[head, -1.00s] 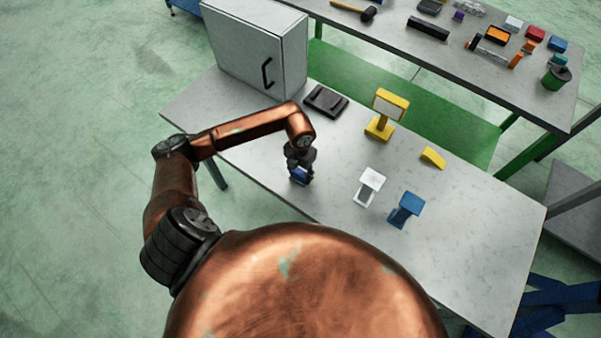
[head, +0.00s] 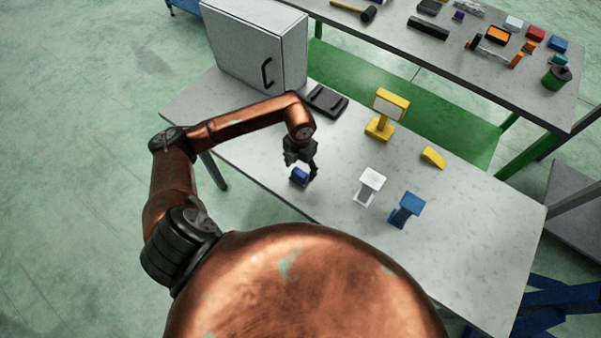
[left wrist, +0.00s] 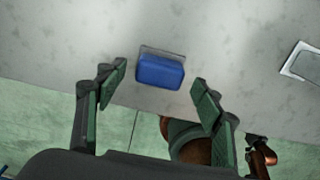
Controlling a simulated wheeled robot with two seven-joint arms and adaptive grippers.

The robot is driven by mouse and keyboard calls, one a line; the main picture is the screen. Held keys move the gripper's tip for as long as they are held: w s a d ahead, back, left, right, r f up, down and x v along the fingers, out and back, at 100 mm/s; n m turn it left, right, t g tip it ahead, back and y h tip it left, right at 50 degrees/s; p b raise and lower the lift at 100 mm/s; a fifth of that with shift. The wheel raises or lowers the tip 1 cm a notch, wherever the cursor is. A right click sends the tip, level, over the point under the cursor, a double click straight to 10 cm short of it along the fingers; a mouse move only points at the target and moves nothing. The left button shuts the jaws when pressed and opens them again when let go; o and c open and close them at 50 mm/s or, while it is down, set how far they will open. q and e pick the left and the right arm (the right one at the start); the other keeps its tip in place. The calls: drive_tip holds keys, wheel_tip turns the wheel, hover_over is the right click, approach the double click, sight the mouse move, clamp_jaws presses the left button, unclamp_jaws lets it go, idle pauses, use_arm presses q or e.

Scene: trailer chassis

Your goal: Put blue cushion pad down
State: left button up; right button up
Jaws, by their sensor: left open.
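The blue cushion pad (head: 300,174) is a small blue block near the front left edge of the grey table (head: 460,220). In the left wrist view the pad (left wrist: 160,71) sits on a thin grey plate (left wrist: 165,52) that shows along its far edge. My left gripper (head: 303,172) is over the pad with its fingers spread.
A white stand (head: 371,184) and a blue stand (head: 406,208) are right of the pad. A yellow stand (head: 380,127), yellow wedge (head: 433,157) and black tray (head: 326,101) lie farther back. A grey cabinet (head: 250,50) stands at the back left. The right side of the table is clear.

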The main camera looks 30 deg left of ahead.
sight(300, 172)
use_arm(q)
wheel_tip(300, 172, up, 8)
drive_tip(key=shift+r+b, duration=0.2)
drive_tip(key=shift+b, duration=0.15)
idle(0.4)
